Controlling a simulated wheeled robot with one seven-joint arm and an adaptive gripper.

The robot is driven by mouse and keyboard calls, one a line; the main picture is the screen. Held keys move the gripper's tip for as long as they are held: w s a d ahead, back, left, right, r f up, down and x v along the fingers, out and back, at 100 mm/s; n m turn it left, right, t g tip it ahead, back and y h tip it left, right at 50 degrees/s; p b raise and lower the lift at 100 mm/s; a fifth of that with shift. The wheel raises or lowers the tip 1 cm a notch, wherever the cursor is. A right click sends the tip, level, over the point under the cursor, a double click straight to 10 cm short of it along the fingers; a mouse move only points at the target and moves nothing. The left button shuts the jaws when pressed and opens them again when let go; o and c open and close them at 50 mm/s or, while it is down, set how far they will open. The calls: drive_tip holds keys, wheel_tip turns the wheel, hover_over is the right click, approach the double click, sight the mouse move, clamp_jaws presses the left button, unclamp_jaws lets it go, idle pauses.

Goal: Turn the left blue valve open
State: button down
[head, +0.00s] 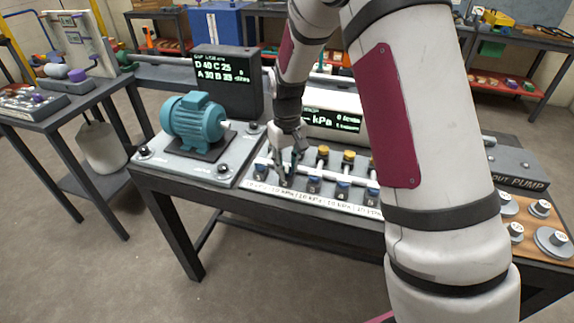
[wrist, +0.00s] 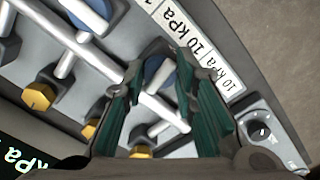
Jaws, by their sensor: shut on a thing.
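A row of blue valves runs along the front of the grey panel (head: 230,178) on the table. My gripper (head: 288,174) reaches down at the left end of this row in the head view. In the wrist view my gripper (wrist: 165,66) has its green-padded fingers on both sides of a blue valve (wrist: 158,78), shut on it. The fingers hide part of that valve, and its handle angle is hard to read. Another blue valve (wrist: 95,14) shows at the upper left of the wrist view. More blue valves (head: 343,190) stand to the right in the head view.
Yellow valves (head: 349,156) stand behind the blue row on white pipes. A teal motor (head: 195,121) sits to the left, with a black display (head: 228,82) behind it. A black dial (wrist: 260,130) lies near the fingers. My arm hides the panel's right part.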

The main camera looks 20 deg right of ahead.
sight(287, 169)
drive_tip(key=shift+m, duration=1)
drive_tip(key=c, duration=1.3)
unclamp_jaws()
wheel_tip(287, 169, up, 12)
